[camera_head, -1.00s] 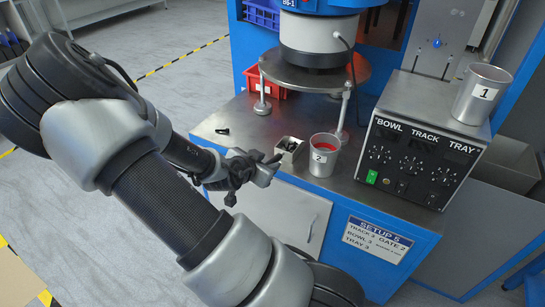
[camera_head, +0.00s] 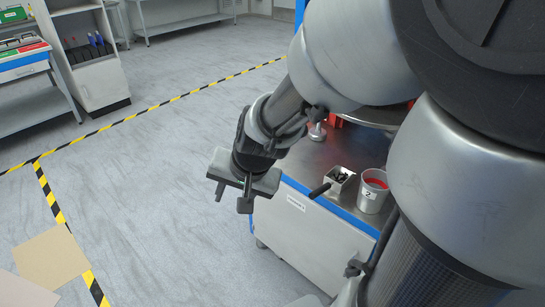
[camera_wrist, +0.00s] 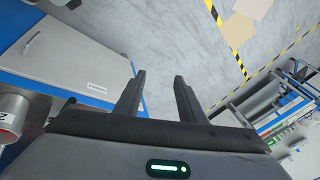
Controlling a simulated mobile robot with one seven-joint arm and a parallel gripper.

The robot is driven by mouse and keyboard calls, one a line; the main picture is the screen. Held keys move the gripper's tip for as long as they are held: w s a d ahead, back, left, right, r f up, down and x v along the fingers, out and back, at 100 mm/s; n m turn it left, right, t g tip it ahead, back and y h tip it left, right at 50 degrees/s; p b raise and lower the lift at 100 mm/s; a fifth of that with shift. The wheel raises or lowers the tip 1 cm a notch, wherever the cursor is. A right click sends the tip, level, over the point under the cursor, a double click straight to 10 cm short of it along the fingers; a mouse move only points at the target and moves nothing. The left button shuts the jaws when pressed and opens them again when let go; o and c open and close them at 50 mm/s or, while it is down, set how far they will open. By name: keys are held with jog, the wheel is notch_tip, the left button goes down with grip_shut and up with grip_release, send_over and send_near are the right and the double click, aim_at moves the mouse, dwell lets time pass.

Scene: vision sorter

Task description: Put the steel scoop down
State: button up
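The steel scoop (camera_head: 341,180) rests on the metal worktop (camera_head: 335,152), beside the cup marked 2. Its black handle (camera_head: 320,190) points left over the worktop's front edge, and dark small pieces lie in its bowl. My gripper (camera_head: 232,196) is out over the floor, left of the worktop and apart from the scoop. In the wrist view its two fingers (camera_wrist: 156,95) stand apart with nothing between them. The scoop is not seen in the wrist view.
The metal cup marked 2 (camera_head: 373,192), with red inside, stands right of the scoop and shows at the wrist view's left edge (camera_wrist: 12,130). A white cabinet door (camera_head: 310,225) is below the worktop. Open floor (camera_head: 160,160) lies left, with striped tape.

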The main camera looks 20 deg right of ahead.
jog(key=s+d+r+n+h, duration=0.1)
jog(key=s+r+n, duration=0.5)
jog(key=s+r, duration=0.6)
jog(key=shift+d+r+n+t+h, duration=0.2)
jog(key=shift+r+n+t+h, duration=0.1)
jog(key=shift+r+n, duration=0.15)
jog(key=shift+c, duration=0.6)
jog(key=shift+d, duration=0.1)
